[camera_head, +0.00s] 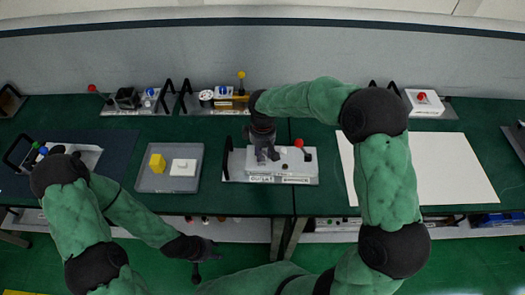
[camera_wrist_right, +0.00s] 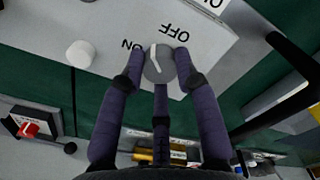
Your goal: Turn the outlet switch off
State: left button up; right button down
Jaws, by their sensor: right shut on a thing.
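The switch is a round grey knob (camera_wrist_right: 158,65) with a white pointer line, on a light panel (camera_wrist_right: 210,45) marked ON and OFF, upside down in the right wrist view. The pointer lies near the ON label, toward the gap between the two labels. My right gripper (camera_wrist_right: 159,70) has its purple fingers shut on the knob's sides. In the head view, my right gripper (camera_head: 266,156) reaches down onto the panel box (camera_head: 234,172), above the label that appears to read OUTLET; the knob is hidden there. My left gripper (camera_head: 200,262) hangs low, in front of the table, away from the box.
A white round knob (camera_wrist_right: 80,53) sits on the same panel, which also has a red-topped part (camera_head: 298,143) and black handles. A grey tray (camera_head: 145,183) with yellow and white blocks is left. A white sheet (camera_head: 460,165) lies right. Other devices line the back.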

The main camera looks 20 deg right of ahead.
aim_at(262, 154)
jog(key=m, duration=0.4)
jog(key=shift+m, duration=0.3)
jog(key=m, duration=0.4)
jog(key=shift+s+a+b, duration=0.1)
jog(key=shift+b, duration=0.3)
jog(key=shift+m, duration=0.4)
jog(key=c, duration=0.9)
grip_release()
notch_tip(262, 154, up, 12)
jog(key=shift+f, duration=0.1)
